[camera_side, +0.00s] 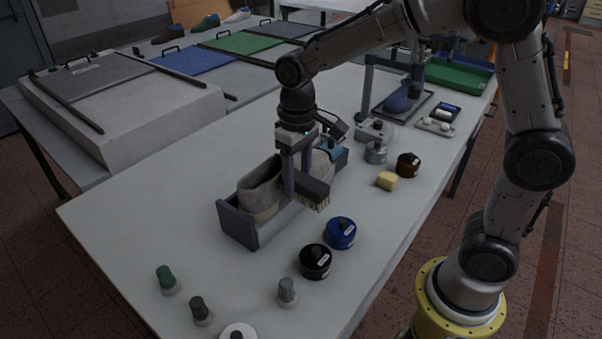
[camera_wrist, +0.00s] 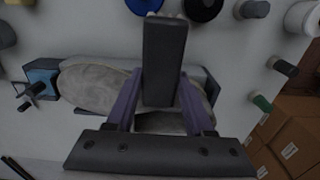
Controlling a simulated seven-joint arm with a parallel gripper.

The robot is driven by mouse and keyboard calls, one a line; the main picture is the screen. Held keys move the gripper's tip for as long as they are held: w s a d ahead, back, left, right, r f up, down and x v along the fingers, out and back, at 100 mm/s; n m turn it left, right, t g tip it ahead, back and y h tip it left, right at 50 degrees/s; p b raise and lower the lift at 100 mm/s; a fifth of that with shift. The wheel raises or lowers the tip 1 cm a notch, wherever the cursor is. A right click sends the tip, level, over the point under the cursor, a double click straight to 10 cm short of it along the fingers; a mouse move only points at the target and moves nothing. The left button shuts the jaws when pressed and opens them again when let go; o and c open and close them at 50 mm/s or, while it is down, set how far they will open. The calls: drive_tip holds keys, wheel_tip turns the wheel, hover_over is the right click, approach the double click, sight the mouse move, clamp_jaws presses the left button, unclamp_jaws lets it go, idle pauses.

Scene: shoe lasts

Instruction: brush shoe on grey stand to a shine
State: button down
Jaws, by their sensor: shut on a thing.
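A grey shoe (camera_side: 258,190) lies in the grey stand (camera_side: 236,226) on the white table. In the wrist view the shoe (camera_wrist: 92,86) spans the middle, partly hidden by my fingers and the brush. My gripper (camera_side: 300,186) is above the shoe with its purple fingers shut on a brush (camera_side: 316,190). The brush has a dark back and pale bristles pointing down, and sits over the stand's near side. In the wrist view the brush (camera_wrist: 165,60) lies crosswise to the shoe. I cannot tell whether the bristles touch the shoe.
A blue tin (camera_side: 341,233) and a black tin (camera_side: 315,262) stand near the stand's near side. A yellow sponge (camera_side: 386,181) and a brown tin (camera_side: 408,165) are to the right. Several capped daubers, one green (camera_side: 166,279), stand at front. The table's left part is clear.

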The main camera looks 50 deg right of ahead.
drive_tip(key=a, duration=0.6)
drive_tip(key=shift+a, duration=0.2)
idle(0.7)
drive_tip(key=shift+r, duration=0.15)
wheel_tip(320, 180, up, 6)
drive_tip(key=s, duration=0.2)
idle(0.4)
